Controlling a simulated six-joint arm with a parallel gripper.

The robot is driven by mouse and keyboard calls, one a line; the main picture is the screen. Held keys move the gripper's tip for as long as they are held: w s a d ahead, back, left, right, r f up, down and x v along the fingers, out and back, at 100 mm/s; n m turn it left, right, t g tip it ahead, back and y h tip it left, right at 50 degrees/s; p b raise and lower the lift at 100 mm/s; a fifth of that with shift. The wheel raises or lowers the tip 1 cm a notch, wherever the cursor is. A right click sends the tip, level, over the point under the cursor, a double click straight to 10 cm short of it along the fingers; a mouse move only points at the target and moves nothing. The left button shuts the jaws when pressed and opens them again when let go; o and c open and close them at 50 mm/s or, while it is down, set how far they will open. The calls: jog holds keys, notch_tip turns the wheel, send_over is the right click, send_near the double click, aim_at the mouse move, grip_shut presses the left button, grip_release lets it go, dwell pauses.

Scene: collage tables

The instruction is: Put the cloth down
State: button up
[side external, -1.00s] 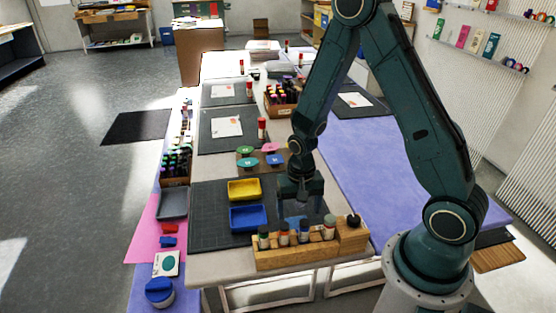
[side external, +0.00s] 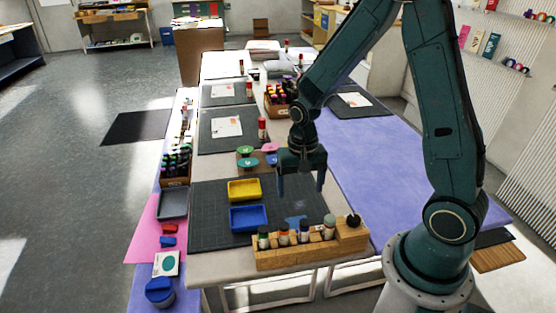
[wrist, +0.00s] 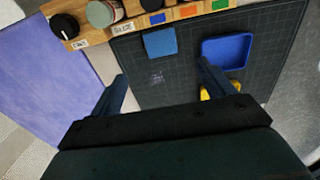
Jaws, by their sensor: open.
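The blue cloth (side external: 296,220) lies on the dark cutting mat (side external: 212,190), close behind the wooden marker rack. In the wrist view the cloth (wrist: 160,41) lies as a small flat piece beside the rack. My gripper (side external: 300,190) is open and empty, raised above the mat and apart from the cloth. In the wrist view the two fingers of my gripper (wrist: 162,78) are spread wide with only mat between them.
The wooden rack (side external: 300,253) with several bottles stands at the table's front edge. A blue tray (side external: 248,219) and a yellow tray (side external: 244,190) sit left of the cloth. Coloured discs (side external: 250,162) lie behind my gripper. Bare mat lies between the cloth and the discs.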

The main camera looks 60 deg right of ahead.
jog(key=shift+r, duration=0.1)
dwell(0.4)
jog(key=s+a+r+n+t, duration=0.2)
jog(key=s+a+r+n, duration=0.1)
jog(key=s+r, duration=0.4)
jog(key=s+a+r+n+t, duration=0.2)
jog(key=s+r+n, duration=0.4)
jog(key=r, duration=0.8)
jog(key=shift+s+a+r+t, duration=0.2)
jog(key=shift+s+a+t, duration=0.2)
jog(key=shift+s+t, duration=0.4)
